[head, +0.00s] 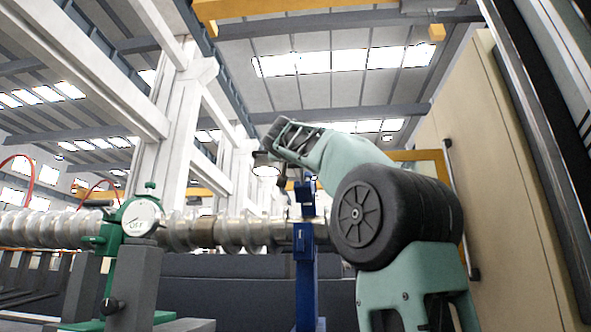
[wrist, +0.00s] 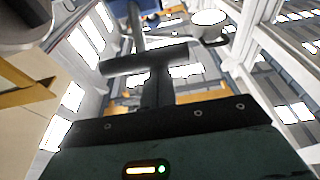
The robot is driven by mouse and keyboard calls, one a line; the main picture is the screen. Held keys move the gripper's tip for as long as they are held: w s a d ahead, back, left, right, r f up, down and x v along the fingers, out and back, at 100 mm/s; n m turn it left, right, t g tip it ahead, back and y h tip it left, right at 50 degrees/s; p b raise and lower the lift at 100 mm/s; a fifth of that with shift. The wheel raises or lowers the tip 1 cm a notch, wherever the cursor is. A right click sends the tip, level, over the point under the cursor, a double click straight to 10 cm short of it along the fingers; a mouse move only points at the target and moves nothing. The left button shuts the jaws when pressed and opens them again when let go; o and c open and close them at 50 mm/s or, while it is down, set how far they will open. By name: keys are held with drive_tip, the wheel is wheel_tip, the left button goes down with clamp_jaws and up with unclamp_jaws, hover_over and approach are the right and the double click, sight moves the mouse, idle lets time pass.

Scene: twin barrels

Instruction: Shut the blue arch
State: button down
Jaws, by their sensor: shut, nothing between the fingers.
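The blue arch (head: 304,197) shows in the head view as a narrow blue piece at the top of an upright blue post (head: 305,275), in front of the long metal screw shaft (head: 240,232). My arm hides part of it, and I cannot tell how far it is swung open. A pale round disc with a dark rim (head: 265,171) is beside it; I cannot tell whether it belongs to the arch. My gripper (head: 272,136) is shut and empty, above and left of the blue piece. In the wrist view my gripper (wrist: 150,62) lies below a bit of blue (wrist: 147,6) and a pale disc (wrist: 208,17).
A green clamp with a dial gauge (head: 142,217) sits around the shaft at the left, on a grey stand (head: 134,280). A beige cabinet wall (head: 500,150) closes off the right side. White columns (head: 185,110) stand behind. The air above the shaft is mostly clear.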

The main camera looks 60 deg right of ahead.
drive_tip(key=s+a+f+b, duration=0.1)
drive_tip(key=a+f+b, duration=0.2)
drive_tip(key=f+b, duration=1)
drive_tip(key=b, duration=0.3)
drive_tip(key=shift+s, duration=0.2)
drive_tip(key=shift+f, duration=0.1)
wheel_tip(320, 180, up, 5)
drive_tip(key=p, duration=0.4)
drive_tip(key=f+b+v, duration=0.2)
drive_tip(key=b+v, duration=0.2)
drive_tip(key=v, duration=0.7)
drive_tip(key=shift+s+d+t+h+b, duration=0.2)
drive_tip(key=shift+d+t+h+b, duration=0.1)
drive_tip(key=shift+t, duration=0.1)
